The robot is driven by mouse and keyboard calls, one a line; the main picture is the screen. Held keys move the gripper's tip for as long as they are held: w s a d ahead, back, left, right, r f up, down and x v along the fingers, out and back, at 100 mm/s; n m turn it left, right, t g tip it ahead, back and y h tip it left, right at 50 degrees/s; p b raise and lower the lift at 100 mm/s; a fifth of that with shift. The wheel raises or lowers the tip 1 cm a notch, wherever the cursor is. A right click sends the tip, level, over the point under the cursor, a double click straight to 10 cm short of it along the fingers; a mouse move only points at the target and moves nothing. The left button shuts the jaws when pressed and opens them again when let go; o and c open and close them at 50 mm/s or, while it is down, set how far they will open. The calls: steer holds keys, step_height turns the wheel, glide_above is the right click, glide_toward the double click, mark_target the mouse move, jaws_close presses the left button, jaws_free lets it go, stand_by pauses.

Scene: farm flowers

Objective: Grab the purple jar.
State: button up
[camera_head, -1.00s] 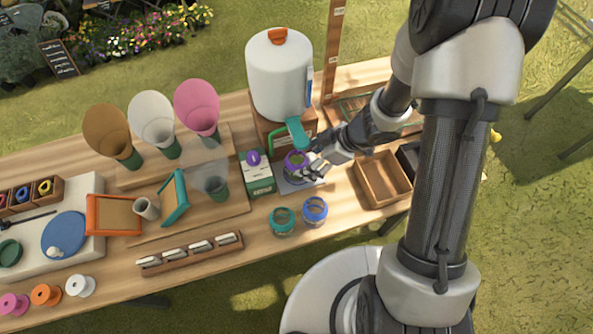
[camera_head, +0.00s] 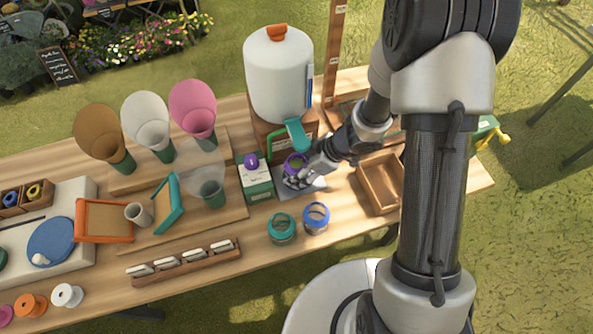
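The purple jar (camera_head: 295,162) has a purple rim and stands under the teal spout of the white dispenser, on a grey plate. My gripper (camera_head: 304,178) is at the jar's right front side, with its fingers low against or very near the jar. The fingers are small and partly merge with the jar and plate, so I cannot tell whether they touch it or how far apart they are.
The white dispenser (camera_head: 279,80) rises just behind the jar. A green-and-white carton (camera_head: 256,183) with a purple top stands close on the left. A teal jar (camera_head: 281,228) and a blue jar (camera_head: 316,217) stand in front. An open wooden box (camera_head: 381,185) is to the right.

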steer(key=c, duration=0.8)
steer(key=shift+o, duration=0.2)
steer(key=shift+r, duration=0.15)
